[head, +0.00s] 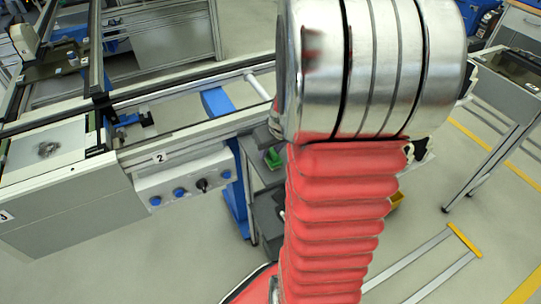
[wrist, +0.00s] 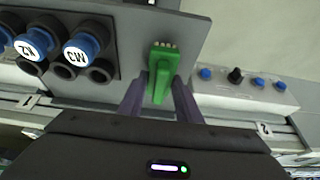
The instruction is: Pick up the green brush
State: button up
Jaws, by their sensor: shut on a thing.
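The green brush (wrist: 162,62) shows in the middle of the wrist view, with its pale bristle end at the top of the picture. My gripper (wrist: 160,88) has one dark finger on each side of the brush and is shut on it. The brush lies over a grey panel in this view; I cannot tell whether it touches it. In the head view my arm hides the gripper. A small green thing (head: 273,157) shows there on a grey cart, just left of my arm; I cannot tell if it is the brush.
Blue-capped bottles (wrist: 82,48) sit in holes of the grey panel, left of the brush. A control box (wrist: 238,88) with blue knobs is at the right; it also shows in the head view (head: 183,187) on the conveyor's (head: 60,180) front. Open floor lies in front.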

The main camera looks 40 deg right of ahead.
jog(key=shift+r, duration=0.1)
jog(key=shift+c, duration=0.5)
notch_tip(320, 180, up, 10)
jog(key=shift+f, duration=0.1)
dwell(0.5)
jog(key=o, duration=0.4)
jog(key=shift+c, duration=1.2)
jog(key=shift+a+f, duration=0.1)
